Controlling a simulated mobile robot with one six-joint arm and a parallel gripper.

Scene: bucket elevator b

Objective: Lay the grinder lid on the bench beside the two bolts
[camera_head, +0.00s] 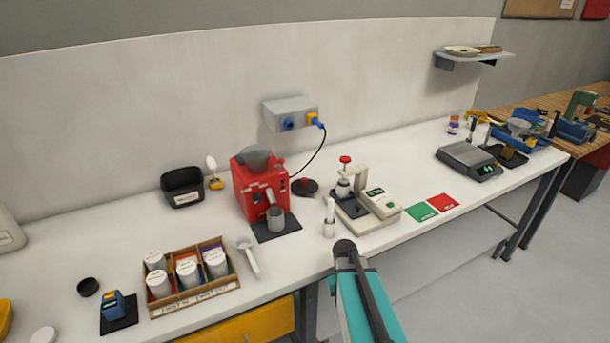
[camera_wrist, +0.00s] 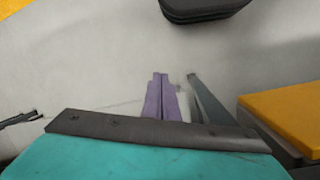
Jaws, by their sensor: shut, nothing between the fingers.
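The red grinder (camera_head: 251,183) stands on the bench with an open grey hopper (camera_head: 258,159) on top. A dark round disc with a red knob, which looks like the grinder lid (camera_head: 305,187), lies on the bench just right of the grinder. I cannot make out the two bolts. My gripper's purple fingers (camera_wrist: 160,76) are together and empty in the wrist view. In the head view my teal arm reaches up from the bottom toward the bench's front edge, and its fingers cannot be made out. The lid is farther back and to the left of it.
A wooden jar box (camera_head: 222,289), a scoop (camera_head: 249,256) and a black bin (camera_head: 183,187) are left. Green (camera_head: 421,212) and red cards (camera_head: 443,202) lie right of the press.

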